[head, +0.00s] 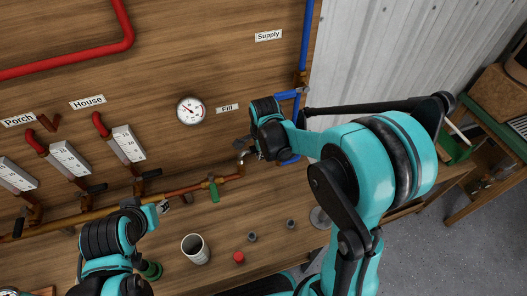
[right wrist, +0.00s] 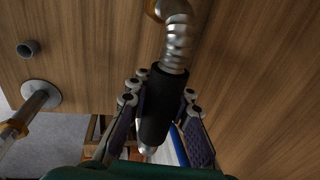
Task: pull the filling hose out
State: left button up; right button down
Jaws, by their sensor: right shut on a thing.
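The filling hose (right wrist: 178,48) is a ribbed silver metal hose with a black sleeve (right wrist: 157,105), seen in the right wrist view. My right gripper (right wrist: 160,98) is shut on that sleeve, with one finger on each side. In the head view the right gripper (head: 252,154) is at the pipework below the "Fill" label (head: 227,108), and its own body hides most of the hose. Whether the hose's lower end is seated in a fitting cannot be seen. My left gripper (head: 163,208) is near the brown pipe at lower left, its fingers too small to judge.
A green-handled valve (head: 213,190) sits on the copper pipe left of the right gripper. A blue supply pipe (head: 304,45) runs down at the right. A pale cup (head: 195,249), a red cap (head: 239,257) and small grey caps (head: 252,237) stand on the wooden surface below.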

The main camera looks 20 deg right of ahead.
jog(key=shift+r+p, duration=0.8)
jog(key=shift+r, duration=0.3)
dwell(0.6)
jog(key=shift+r+p, duration=1.05)
jog(key=shift+r, duration=0.35)
jog(key=shift+r, duration=0.1)
jog(key=shift+r+p, duration=1.15)
jog(key=shift+r, duration=0.3)
jog(key=shift+f, duration=0.1)
